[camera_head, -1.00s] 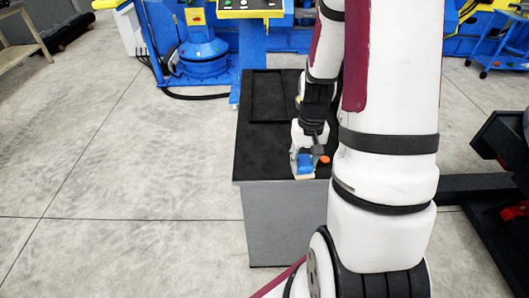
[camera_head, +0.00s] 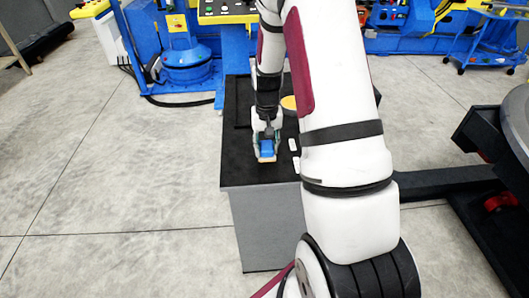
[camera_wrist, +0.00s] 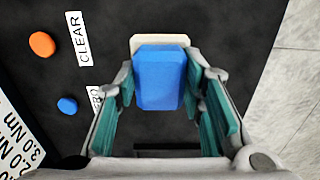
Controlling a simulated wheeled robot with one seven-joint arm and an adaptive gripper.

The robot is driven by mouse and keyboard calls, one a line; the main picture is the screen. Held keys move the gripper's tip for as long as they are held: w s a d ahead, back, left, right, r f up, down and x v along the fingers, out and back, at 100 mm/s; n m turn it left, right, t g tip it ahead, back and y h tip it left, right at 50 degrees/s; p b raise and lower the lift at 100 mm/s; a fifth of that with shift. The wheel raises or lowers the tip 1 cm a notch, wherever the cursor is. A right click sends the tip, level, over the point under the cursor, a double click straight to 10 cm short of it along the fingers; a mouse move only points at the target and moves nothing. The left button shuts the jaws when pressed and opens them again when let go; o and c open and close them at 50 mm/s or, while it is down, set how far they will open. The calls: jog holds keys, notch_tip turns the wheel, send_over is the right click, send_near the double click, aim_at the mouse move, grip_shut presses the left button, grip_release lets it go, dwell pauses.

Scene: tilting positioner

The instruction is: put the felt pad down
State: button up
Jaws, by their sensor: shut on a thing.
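The felt pad is a blue block with a cream base; it shows in the wrist view (camera_wrist: 159,78) and in the head view (camera_head: 266,149). My gripper (camera_wrist: 160,76) has its teal-lined fingers on both sides of the blue block and is shut on it. In the head view my gripper (camera_head: 265,140) points down over the front part of a black-topped grey cabinet (camera_head: 238,165). The cream base shows past the block's far edge. I cannot tell whether the base touches the black top.
An orange disc (camera_wrist: 42,44), a blue disc (camera_wrist: 67,105) and a CLEAR label (camera_wrist: 77,38) lie on the black top, left of the pad. A yellow round thing (camera_head: 289,103) is farther back. The cabinet's edge and concrete floor (camera_wrist: 299,85) are at right in the wrist view.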

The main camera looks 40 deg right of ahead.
aim_at(264, 153)
jog(key=shift+w, duration=0.35)
jog(key=shift+w+f+p, duration=0.2)
jog(key=shift+f+p, duration=0.2)
jog(key=shift+f, duration=1.4)
jog(key=shift+f, duration=0.1)
jog(key=o, duration=1)
